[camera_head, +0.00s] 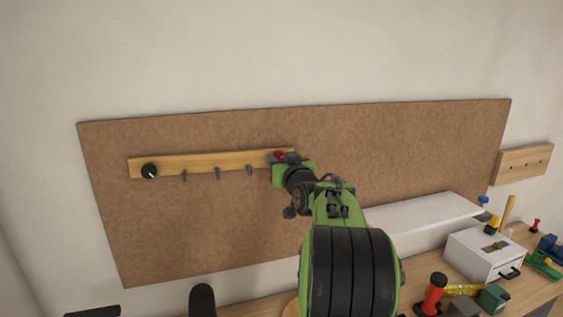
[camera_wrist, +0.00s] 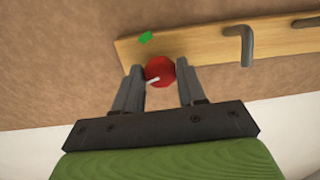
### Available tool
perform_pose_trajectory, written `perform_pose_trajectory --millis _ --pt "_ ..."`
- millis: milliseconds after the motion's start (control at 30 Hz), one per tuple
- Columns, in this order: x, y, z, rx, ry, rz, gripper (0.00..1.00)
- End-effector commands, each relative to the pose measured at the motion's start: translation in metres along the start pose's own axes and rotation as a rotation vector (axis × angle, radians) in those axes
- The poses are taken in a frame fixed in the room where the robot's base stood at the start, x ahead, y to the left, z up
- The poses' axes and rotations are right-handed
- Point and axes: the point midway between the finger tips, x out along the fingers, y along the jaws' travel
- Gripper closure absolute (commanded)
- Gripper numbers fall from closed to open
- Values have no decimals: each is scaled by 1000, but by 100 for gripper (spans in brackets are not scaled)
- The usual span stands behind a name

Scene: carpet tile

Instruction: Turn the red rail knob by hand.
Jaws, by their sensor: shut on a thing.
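The red rail knob (camera_wrist: 161,71) sits at one end of the wooden rail. A white pointer line shows on its face, and a green mark is on the wood close by. In the head view the red knob (camera_head: 279,155) shows only in part, at the rail's right end, because my gripper covers the rest. My gripper (camera_wrist: 160,81) has one finger on each side of the knob and is shut on it. The wooden rail (camera_head: 215,161) is fixed to a brown board (camera_head: 400,140) on the wall.
A black knob (camera_head: 150,171) is at the rail's left end, with grey hooks (camera_head: 217,173) between the knobs. Below right are a white shelf (camera_head: 430,215), a white box (camera_head: 484,254) and a red-and-black tool (camera_head: 433,293) on a bench. The board right of my arm is bare.

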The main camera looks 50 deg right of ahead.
Motion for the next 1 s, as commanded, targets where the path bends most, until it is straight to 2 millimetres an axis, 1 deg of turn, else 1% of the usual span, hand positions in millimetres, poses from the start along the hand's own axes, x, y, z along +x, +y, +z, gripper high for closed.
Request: perform_pose_trajectory --millis 167,367,1000 --pt "0 0 0 55 1 0 90" --pt "0 0 1 187 1 -1 90" --pt "0 -1 -1 790 1 -1 90"
